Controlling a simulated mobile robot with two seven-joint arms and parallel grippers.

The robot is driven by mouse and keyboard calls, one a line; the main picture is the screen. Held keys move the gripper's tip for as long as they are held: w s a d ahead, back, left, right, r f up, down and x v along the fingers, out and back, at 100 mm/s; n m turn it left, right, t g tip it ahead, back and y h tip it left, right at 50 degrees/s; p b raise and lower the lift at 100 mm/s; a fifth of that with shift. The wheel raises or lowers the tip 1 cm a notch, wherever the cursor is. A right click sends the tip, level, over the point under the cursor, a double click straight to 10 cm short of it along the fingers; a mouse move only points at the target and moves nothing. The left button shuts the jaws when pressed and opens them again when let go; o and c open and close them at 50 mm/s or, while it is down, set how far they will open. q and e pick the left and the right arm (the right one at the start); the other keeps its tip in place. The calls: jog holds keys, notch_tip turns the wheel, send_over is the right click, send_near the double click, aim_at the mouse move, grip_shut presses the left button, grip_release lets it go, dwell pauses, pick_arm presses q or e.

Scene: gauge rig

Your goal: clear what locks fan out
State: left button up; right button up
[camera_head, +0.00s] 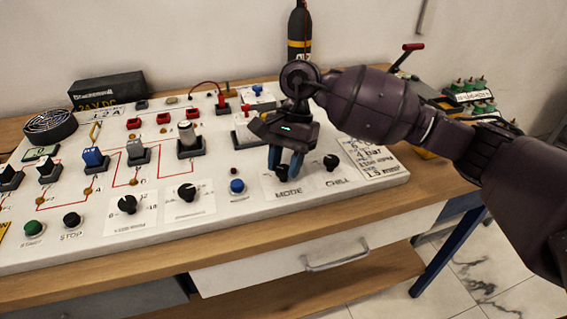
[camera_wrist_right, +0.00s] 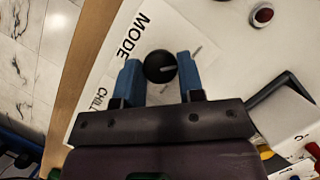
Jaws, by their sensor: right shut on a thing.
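My right gripper (camera_head: 286,161) points down at the front right of the white panel (camera_head: 235,211). Its blue fingers are shut on the black MODE knob (camera_wrist_right: 160,67), one finger on each side. The knob's pale pointer line shows in the right wrist view. The printed MODE label lies beside it. The fan (camera_head: 49,126), a round black grille, sits at the panel's back left corner. Whether it turns cannot be told. My left gripper is not in view.
The CHILL knob (camera_head: 330,162) is just right of the MODE knob. A blue button (camera_head: 237,186) is to its left. Switches and red sockets fill the panel's middle. A black 24 V DC box (camera_head: 107,90) stands behind. A drawer handle (camera_head: 337,256) juts out below.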

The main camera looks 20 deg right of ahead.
dwell(0.4)
jog(key=o, duration=0.6)
jog(key=shift+c, duration=0.2)
jog(key=o, duration=0.4)
jog(key=shift+c, duration=0.2)
jog(key=v, duration=1)
jog(key=shift+r+p, duration=0.3)
jog(key=shift+r, duration=0.1)
jog(key=shift+w, duration=0.1)
